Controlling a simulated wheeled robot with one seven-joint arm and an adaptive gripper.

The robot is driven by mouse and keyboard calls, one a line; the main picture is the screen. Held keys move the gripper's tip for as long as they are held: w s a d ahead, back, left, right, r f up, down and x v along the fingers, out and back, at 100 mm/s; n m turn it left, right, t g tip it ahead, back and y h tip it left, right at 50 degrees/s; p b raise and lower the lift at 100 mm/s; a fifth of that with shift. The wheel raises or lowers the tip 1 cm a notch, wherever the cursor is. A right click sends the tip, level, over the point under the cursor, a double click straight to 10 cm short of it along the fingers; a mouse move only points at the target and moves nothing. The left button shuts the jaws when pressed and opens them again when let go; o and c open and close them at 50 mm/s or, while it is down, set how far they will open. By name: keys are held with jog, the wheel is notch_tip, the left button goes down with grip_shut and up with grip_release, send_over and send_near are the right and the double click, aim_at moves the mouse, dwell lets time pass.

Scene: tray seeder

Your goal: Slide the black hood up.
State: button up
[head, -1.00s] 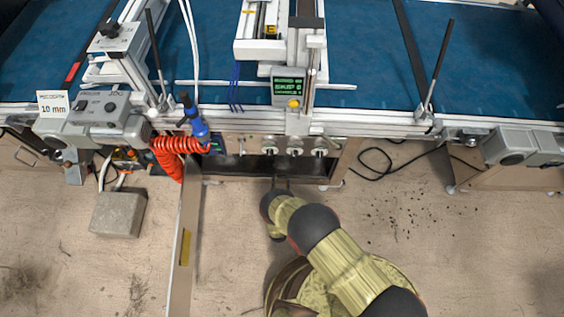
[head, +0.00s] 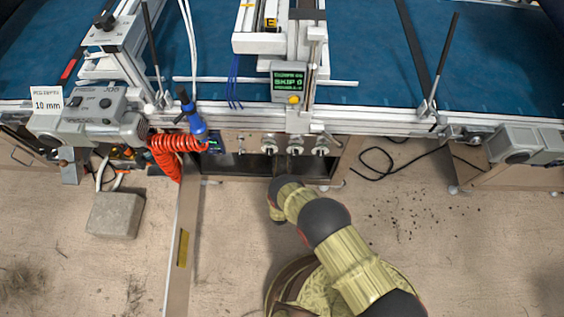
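A dark black band (head: 239,165) runs below the row of round knobs at the front of the machine. It may be the black hood, but I cannot tell a hood from a dark opening here. My gripper (head: 282,168) is at the end of my arm, in front of this band and below the knobs. It is dark against dark and partly hidden by my wrist. I cannot tell whether its fingers are open or shut, or whether they touch the band.
A red coiled hose with a blue nozzle (head: 198,126) hangs left of the knobs. A small display (head: 288,80) stands above them. A grey block (head: 116,215) and a long board (head: 184,245) are at left. Black cable (head: 375,165) lies at right.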

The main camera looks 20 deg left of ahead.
grip_shut()
dwell(0.5)
dwell(0.4)
